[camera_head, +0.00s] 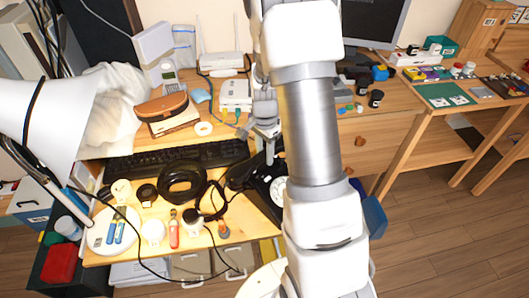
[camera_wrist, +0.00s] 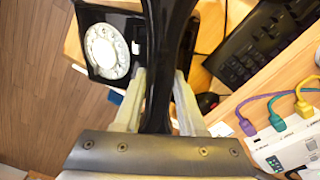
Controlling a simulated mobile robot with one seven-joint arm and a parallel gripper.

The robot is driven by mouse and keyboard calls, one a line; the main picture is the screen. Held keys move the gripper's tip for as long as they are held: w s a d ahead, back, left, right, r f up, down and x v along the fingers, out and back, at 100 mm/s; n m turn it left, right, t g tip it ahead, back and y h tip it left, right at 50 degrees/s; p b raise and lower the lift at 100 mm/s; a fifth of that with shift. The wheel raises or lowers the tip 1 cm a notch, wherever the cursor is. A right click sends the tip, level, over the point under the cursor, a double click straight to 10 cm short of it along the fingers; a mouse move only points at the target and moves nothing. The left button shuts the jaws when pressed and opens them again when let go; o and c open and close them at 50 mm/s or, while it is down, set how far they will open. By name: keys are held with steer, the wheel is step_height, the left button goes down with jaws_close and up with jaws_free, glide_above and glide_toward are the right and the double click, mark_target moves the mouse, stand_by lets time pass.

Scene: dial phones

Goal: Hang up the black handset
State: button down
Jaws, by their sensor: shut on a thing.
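The black handset (camera_wrist: 165,50) runs lengthwise between the two pale fingers of my gripper (camera_wrist: 160,90) in the wrist view, and the fingers are shut on it. The black phone base (camera_wrist: 97,67) with its white round dial (camera_wrist: 107,51) shows to the left of the handset. In the head view my gripper (camera_head: 268,137) is above the desk, beside the far side of the phone base (camera_head: 262,187). The handset (camera_head: 240,175) shows as a dark shape below my gripper, close to the base. My arm hides part of the base. The exact gap between handset and base cannot be told.
A black keyboard (camera_head: 177,157) and black headphones (camera_head: 181,182) lie left of the phone. A white box with coloured cables (camera_head: 236,94) stands behind my gripper. A lamp (camera_head: 40,117) stands at the left. Small items and cables crowd the desk's front.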

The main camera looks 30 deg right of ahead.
steer(key=shift+f+b, duration=0.75)
steer(key=shift+f, duration=0.3)
stand_by(0.4)
steer(key=shift+c, duration=2.1)
jaws_free()
step_height(320, 180, up, 18)
steer(key=p, duration=0.3)
steer(key=shift+f+p, duration=0.25)
steer(key=shift+p, duration=0.05)
